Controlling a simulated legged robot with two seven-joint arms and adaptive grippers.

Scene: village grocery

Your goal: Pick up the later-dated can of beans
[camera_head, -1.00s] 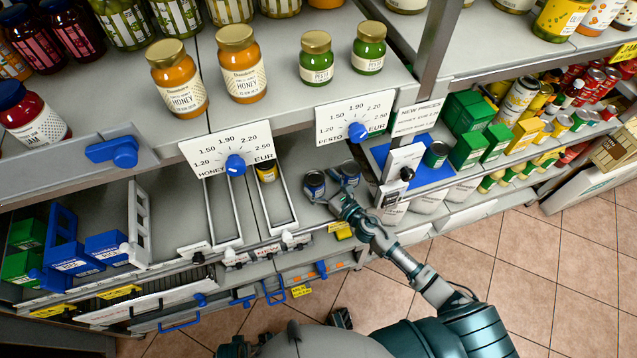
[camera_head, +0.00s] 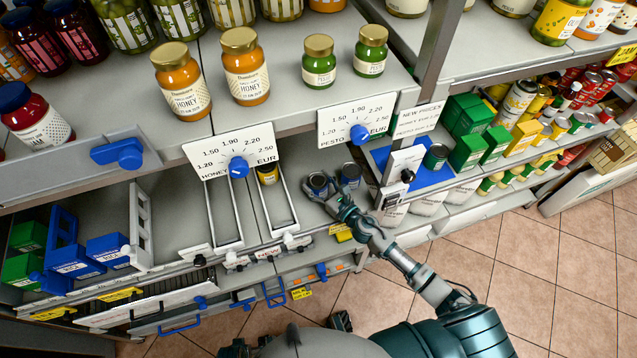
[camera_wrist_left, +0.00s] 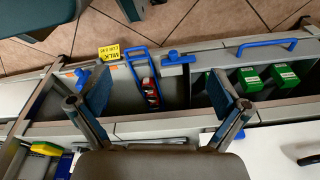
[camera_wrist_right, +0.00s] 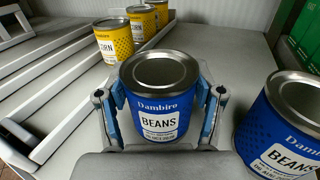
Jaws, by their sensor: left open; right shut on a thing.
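My right gripper (camera_wrist_right: 160,108) is shut around a blue can of beans (camera_wrist_right: 158,122), one finger on each side. In the head view this can (camera_head: 317,183) stands upright on the middle shelf, with my right gripper (camera_head: 334,202) coming from the lower right. A second blue can of beans (camera_wrist_right: 285,125) stands to its right, apart from the gripper; it also shows in the head view (camera_head: 350,174). My left gripper (camera_wrist_left: 160,88) is open and empty above lower shelf bins in the left wrist view.
Yellow corn cans (camera_wrist_right: 115,38) stand in a railed lane left of the held can. A blue mat (camera_head: 435,175) with a dark can lies to the right. A shelf post (camera_head: 440,50) and the upper shelf with jars stand close above.

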